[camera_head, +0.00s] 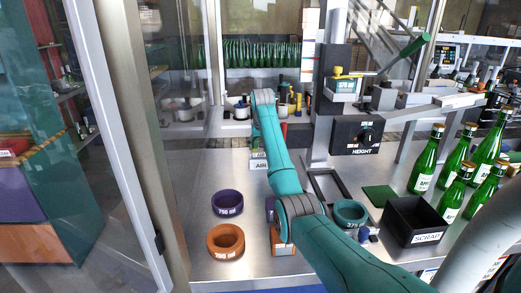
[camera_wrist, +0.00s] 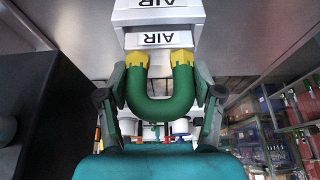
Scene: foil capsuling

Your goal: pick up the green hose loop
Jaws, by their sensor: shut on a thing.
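The green hose loop (camera_wrist: 166,108) is a thick U in the wrist view. Its two ends sit in yellow fittings (camera_wrist: 182,58) at the front of a white box labelled AIR (camera_wrist: 157,38). My gripper (camera_wrist: 160,92) has one finger on each side of the loop and is shut on it. The loop still meets the fittings at the box. In the head view the AIR box (camera_head: 259,161) shows in part beside my arm, and the loop and gripper cannot be made out there.
A purple ring (camera_head: 227,204), an orange ring (camera_head: 226,241) and a teal ring (camera_head: 350,213) lie on the metal bench. A black SCRAP bin (camera_head: 413,222) and several green bottles (camera_head: 424,165) stand at the right. A HEIGHT press (camera_head: 356,135) rises behind. Clear bench lies left of the AIR box.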

